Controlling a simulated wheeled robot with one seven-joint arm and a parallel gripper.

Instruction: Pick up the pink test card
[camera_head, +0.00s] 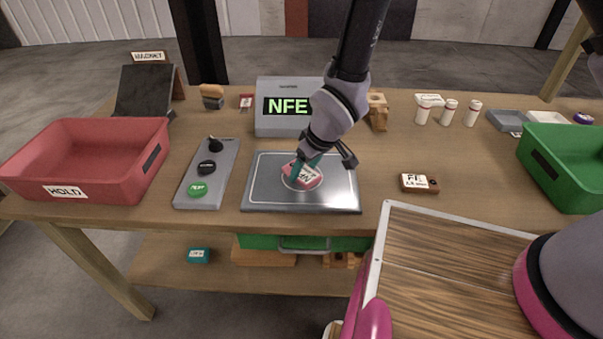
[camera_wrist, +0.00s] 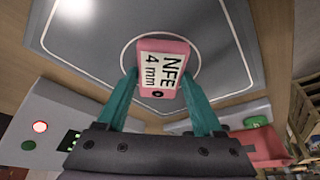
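The pink test card (camera_head: 303,174) has a white label reading "NFE 4 mm". It is at the ringed middle of the grey metal detector plate (camera_head: 262,190). In the wrist view the card (camera_wrist: 163,66) lies between the two teal fingers of my gripper (camera_wrist: 158,76), over the drawn circle. The fingertips are close beside its two long edges. I cannot tell whether they press on it or whether the card is lifted. In the head view my gripper (camera_head: 303,167) comes down over the plate and partly covers the card.
Behind the plate stands a display (camera_head: 289,107) reading "NFE". A button panel (camera_head: 208,175) and red HOLD bin (camera_head: 90,192) are to the left. A brown labelled block (camera_head: 419,183) lies to the right, with a green bin (camera_head: 560,188) beyond.

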